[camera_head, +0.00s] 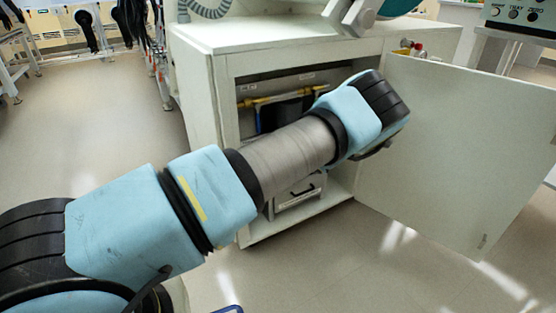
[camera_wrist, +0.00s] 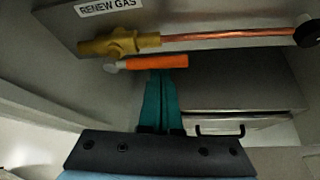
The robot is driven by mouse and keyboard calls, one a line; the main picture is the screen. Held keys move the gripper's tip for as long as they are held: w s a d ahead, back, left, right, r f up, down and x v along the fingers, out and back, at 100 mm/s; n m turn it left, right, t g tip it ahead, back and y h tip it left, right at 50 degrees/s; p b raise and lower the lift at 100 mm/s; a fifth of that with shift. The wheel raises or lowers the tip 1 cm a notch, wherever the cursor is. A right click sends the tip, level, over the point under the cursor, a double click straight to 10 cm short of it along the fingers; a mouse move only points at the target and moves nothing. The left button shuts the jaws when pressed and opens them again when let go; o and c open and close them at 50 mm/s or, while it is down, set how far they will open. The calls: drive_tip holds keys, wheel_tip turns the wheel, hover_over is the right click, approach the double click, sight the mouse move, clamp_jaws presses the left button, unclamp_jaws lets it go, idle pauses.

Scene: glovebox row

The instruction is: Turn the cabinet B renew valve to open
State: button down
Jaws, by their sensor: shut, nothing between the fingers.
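The renew valve is a brass body (camera_wrist: 122,42) under a "RENEW GAS" label (camera_wrist: 107,6) in the wrist view. Its orange lever (camera_wrist: 152,64) lies roughly along the copper pipe (camera_wrist: 235,37), which runs right from the valve. My gripper (camera_wrist: 169,72) has teal fingers, shut with nothing between them. Their tips are at the lever's right half; I cannot tell whether they touch it. In the head view my arm reaches into the open white cabinet (camera_head: 203,95), and my wrist hides the gripper and lever. No letter B is readable.
The cabinet door (camera_head: 455,150) stands open to the right of my arm. A drawer-like box with a dark handle (camera_head: 306,189) sits low inside, under my forearm. A brass fitting and pipe (camera_head: 270,99) show inside. Floor is clear at the left (camera_head: 110,110).

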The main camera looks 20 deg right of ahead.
wheel_tip(320, 180, down, 5)
drive_tip(key=s+b, duration=0.1)
drive_tip(key=b, duration=0.2)
drive_tip(key=a+r+p+v, duration=0.1)
drive_tip(key=p+v, duration=0.2)
drive_tip(key=v, duration=0.7)
